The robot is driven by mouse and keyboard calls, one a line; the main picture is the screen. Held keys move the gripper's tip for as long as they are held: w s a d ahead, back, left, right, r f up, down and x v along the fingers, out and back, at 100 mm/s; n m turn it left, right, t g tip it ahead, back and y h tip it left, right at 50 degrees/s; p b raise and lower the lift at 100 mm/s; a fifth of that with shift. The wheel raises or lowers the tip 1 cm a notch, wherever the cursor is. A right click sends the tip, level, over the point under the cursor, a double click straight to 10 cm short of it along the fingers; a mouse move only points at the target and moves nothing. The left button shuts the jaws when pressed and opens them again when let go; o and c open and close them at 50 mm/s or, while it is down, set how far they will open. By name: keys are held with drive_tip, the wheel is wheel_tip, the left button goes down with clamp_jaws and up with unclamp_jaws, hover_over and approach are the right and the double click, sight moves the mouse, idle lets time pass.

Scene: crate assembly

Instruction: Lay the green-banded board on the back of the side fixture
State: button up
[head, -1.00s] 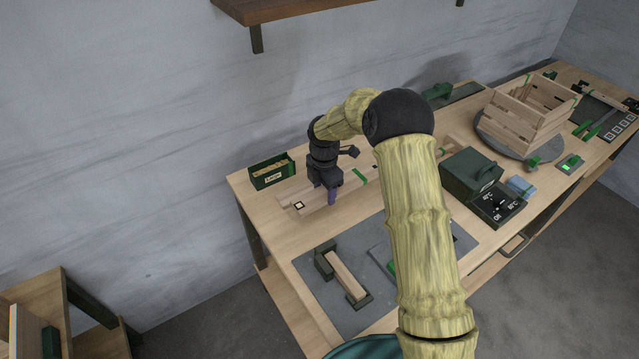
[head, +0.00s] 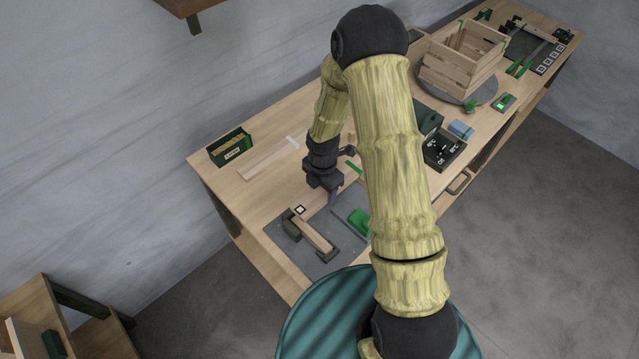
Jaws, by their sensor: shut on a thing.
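My gripper (head: 328,196) is shut on the green-banded board (head: 354,167). The middle is covered by my gripper and the far end is behind my arm. The side fixture (head: 329,256) is dark green with a block at each end and stands on a grey mat. A pale wooden board (head: 314,236) lies in it. The held board's marked end appears close to the fixture's back block; the gap in height cannot be told.
A green tool (head: 359,221) sits on the grey mat (head: 330,217) right of the fixture. A slatted crate (head: 462,65) stands at the far right.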

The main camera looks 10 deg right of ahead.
drive_tip(key=shift+f, duration=0.1)
drive_tip(key=shift+f+b, duration=2.5)
drive_tip(key=shift+f, duration=0.65)
drive_tip(key=shift+f, duration=0.2)
drive_tip(key=o, duration=1.1)
drive_tip(key=shift+r, duration=0.15)
drive_tip(key=shift+r+p, duration=3.2)
drive_tip(key=shift+r, duration=0.65)
